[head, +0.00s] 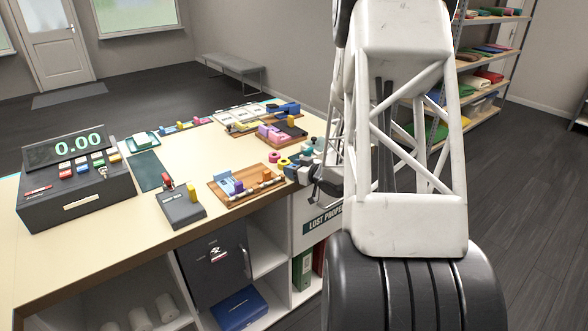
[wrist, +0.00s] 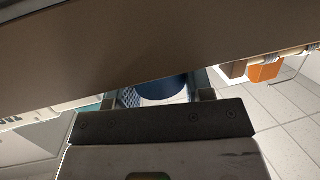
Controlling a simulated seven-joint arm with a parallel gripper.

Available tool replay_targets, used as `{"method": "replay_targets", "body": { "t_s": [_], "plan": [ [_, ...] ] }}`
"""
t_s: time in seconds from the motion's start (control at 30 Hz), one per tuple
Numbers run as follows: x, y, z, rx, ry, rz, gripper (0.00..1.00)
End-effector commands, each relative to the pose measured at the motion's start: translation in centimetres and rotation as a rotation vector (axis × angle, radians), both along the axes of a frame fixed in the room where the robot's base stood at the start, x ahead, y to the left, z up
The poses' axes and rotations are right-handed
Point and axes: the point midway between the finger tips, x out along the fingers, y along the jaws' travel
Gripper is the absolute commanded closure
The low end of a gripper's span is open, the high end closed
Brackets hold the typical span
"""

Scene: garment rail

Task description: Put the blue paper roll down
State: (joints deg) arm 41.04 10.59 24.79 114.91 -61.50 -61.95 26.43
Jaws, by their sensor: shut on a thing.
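My gripper (head: 314,178) is at the right end of the counter (head: 110,215) in the head view, close to the edge, partly hidden by my arm. In the wrist view, my gripper (wrist: 160,98) is shut on the blue paper roll (wrist: 163,88), whose dark blue rounded side shows between the fingers. A broad brown surface across the top of the wrist view hides part of the roll. In the head view I cannot make out the held roll clearly, nor whether it touches the counter.
A wooden tray (head: 220,188) with small blocks lies left of my gripper. Pink (head: 273,157) and yellow (head: 283,163) rolls and a teal roll (head: 307,151) stand close by.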

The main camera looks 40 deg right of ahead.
Motion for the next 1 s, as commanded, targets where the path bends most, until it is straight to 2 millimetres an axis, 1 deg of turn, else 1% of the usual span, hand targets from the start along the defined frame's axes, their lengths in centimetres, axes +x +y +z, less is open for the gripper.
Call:
{"method": "replay_targets", "body": {
  "t_s": [0.27, 0.5, 0.53, 0.67, 0.7, 1.0],
  "plan": [
    [0.01, -0.02, -0.03, -0.001, -0.001, 0.0, 0.75],
    [0.0, -0.02, -0.46, 0.0, -0.001, 0.0, 0.75],
    [0.01, -0.03, -0.44, 0.0, -0.001, 0.0, 0.5],
    [0.01, -0.03, -0.42, 0.0, -0.001, 0.0, 0.3],
    [0.01, -0.02, -0.42, 0.0, -0.001, 0.0, 0.27],
    [0.01, -0.03, -0.42, 0.0, -0.001, 0.0, 0.27]
  ]
}}
